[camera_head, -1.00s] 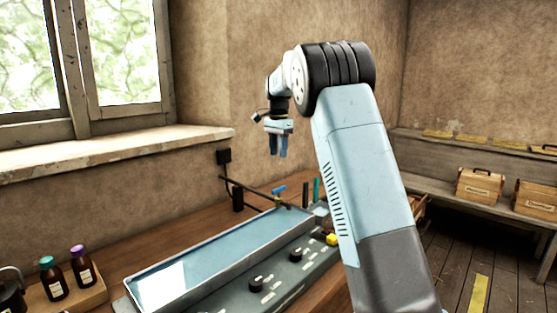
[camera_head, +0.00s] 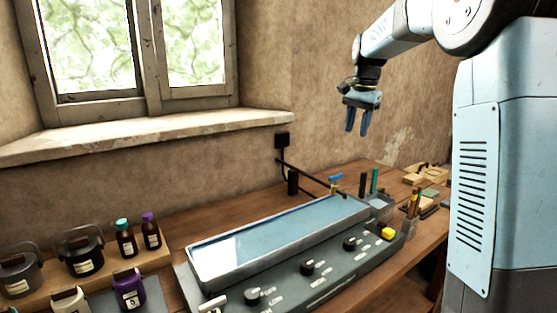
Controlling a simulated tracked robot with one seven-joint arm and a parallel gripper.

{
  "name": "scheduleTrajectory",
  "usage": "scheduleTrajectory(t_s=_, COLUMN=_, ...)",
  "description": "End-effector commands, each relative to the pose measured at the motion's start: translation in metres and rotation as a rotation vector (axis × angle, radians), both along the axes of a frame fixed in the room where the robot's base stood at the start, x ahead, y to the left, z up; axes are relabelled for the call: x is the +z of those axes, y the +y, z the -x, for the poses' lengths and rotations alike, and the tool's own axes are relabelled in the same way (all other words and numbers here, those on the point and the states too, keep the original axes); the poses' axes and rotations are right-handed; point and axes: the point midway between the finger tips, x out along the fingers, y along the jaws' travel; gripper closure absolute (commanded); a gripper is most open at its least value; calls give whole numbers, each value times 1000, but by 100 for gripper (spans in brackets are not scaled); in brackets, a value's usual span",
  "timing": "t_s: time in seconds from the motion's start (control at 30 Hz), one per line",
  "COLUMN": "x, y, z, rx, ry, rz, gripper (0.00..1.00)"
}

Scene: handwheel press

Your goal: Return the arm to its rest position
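My gripper (camera_head: 358,121) hangs pointing down at the upper right, in the air above the workbench. Its two blue fingers are apart with nothing between them. My arm reaches in from the right edge, and its large light-blue link stands in front of the right part of the view. The gripper is well clear of the bench and touches nothing.
A long tray (camera_head: 290,238) of bluish liquid lies on a grey unit (camera_head: 325,272) with black knobs. Bottles (camera_head: 126,238) and lidded pots (camera_head: 80,251) stand at the left. A window sill (camera_head: 150,136) runs along the wall. Tools (camera_head: 413,202) lie behind, near my arm.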

Motion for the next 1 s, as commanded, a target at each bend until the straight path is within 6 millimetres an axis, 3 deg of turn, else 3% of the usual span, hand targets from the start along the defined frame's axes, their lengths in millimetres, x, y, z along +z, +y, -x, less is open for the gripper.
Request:
scheduleTrajectory(t_s=0.03, x=6, y=-2, z=17, rx=24, ry=-17, rz=-1, gripper=62)
scheduleTrajectory(t_s=0.23, x=16, y=-6, z=74, rx=132, ry=-78, rz=9, gripper=62)
scheduleTrajectory(t_s=0.47, x=18, y=-7, z=141, rx=259, ry=-147, rz=35, gripper=62)
scheduleTrajectory(t_s=0.77, x=2, y=-5, z=226, rx=424, ry=-236, rz=96, gripper=62)
scheduleTrajectory(t_s=1.0, x=-24, y=-3, z=291, rx=555, ry=-300, rz=163, gripper=62)
